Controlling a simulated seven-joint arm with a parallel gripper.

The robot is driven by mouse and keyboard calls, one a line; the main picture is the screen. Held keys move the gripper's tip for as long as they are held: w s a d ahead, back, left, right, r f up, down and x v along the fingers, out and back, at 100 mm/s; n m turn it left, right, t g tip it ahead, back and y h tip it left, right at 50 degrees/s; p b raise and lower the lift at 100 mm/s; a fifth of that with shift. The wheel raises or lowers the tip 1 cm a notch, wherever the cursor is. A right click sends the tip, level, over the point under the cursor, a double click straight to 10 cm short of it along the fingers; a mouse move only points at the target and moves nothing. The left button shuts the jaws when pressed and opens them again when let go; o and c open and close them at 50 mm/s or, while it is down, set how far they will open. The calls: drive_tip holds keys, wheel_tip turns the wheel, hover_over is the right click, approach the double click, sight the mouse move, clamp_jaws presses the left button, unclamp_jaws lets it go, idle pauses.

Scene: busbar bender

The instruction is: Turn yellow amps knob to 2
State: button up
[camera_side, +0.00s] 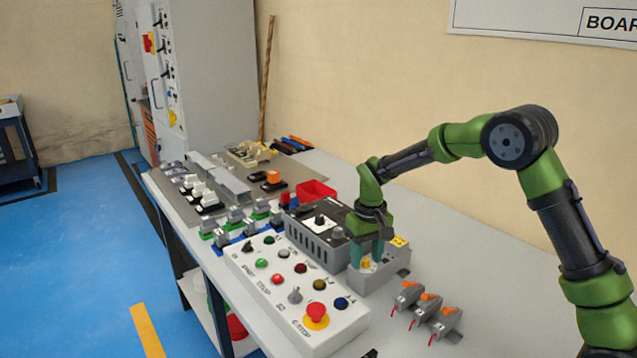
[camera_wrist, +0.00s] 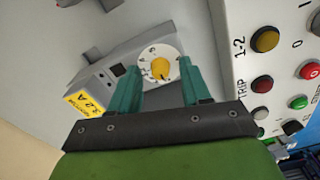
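The yellow amps knob (camera_wrist: 161,67) sits at the centre of a white round dial on a grey box (camera_wrist: 110,55). In the side view the knob (camera_side: 366,263) shows low between my fingers, on top of the grey box. My gripper (camera_wrist: 163,80) has two teal fingers spread apart, one on each side of the dial. There is a visible gap between the fingers and the knob. In the side view my gripper (camera_side: 368,252) points down over the box. The dial's numbers are too small to read.
A white control panel (camera_side: 262,281) with buttons and a red emergency stop (camera_side: 316,314) stands in front of the box. A dark grey vented unit (camera_side: 318,240) adjoins it on the left. The table's right rear is clear.

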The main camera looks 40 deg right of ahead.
sight(366, 259)
wheel_tip(366, 259, up, 17)
idle(0.7)
drive_tip(key=s+a+t+y, duration=0.1)
drive_tip(key=s+a+t, duration=0.2)
drive_tip(key=s, duration=0.8)
drive_tip(key=s+a+m+t+y, duration=0.1)
drive_tip(key=s+a+t, duration=0.2)
drive_tip(key=s, duration=0.9)
drive_tip(key=shift+s+r+t, duration=0.2)
drive_tip(key=shift+r+t, duration=0.2)
drive_tip(key=shift+t, duration=0.2)
